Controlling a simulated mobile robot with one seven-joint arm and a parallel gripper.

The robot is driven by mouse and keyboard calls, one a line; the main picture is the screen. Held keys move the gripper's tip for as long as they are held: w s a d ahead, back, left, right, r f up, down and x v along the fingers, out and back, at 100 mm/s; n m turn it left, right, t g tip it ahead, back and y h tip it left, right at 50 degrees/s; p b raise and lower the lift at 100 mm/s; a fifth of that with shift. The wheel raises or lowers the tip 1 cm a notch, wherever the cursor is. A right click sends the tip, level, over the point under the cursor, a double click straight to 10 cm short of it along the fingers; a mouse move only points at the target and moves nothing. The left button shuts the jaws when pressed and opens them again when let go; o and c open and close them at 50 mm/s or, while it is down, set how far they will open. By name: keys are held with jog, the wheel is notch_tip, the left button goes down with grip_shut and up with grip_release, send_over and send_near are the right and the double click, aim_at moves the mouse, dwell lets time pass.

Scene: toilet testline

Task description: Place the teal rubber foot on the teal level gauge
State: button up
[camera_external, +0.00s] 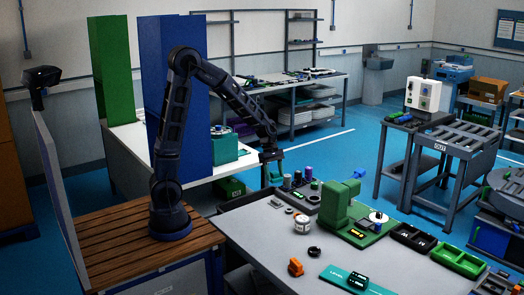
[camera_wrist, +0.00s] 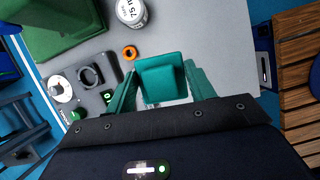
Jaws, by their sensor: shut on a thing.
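My gripper (camera_external: 272,176) is over the far left end of the grey table, near the dark tray of small parts. In the wrist view, my gripper (camera_wrist: 161,72) has its teal fingers shut on a teal block (camera_wrist: 162,80), which I take to be the teal rubber foot. The block hangs above the grey tabletop, and its underside is hidden. The teal level gauge (camera_external: 336,276), a flat plate marked LEVEL, lies at the near front edge of the table, well away from my gripper. It does not show in the wrist view.
An orange part (camera_external: 295,267), a black ring (camera_external: 314,252) and a white round canister (camera_external: 302,225) stand nearby. A tall green machine (camera_external: 339,207) rises mid-table. Green and black bins (camera_external: 459,263) line the right.

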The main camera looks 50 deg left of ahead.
jog(key=w+d+r, duration=0.1)
jog(key=w+d, duration=0.3)
jog(key=d, duration=0.9)
notch_tip(320, 180, up, 3)
jog(key=n, duration=0.1)
send_over(357, 275)
jog(key=a, duration=0.2)
jog(key=shift+t, duration=0.3)
notch_tip(357, 275, down, 19)
jog(key=shift+f, duration=0.2)
jog(key=o, duration=1)
jog(key=shift+f, duration=0.15)
jog(key=shift+o, duration=0.2)
jog(key=v, duration=1.2)
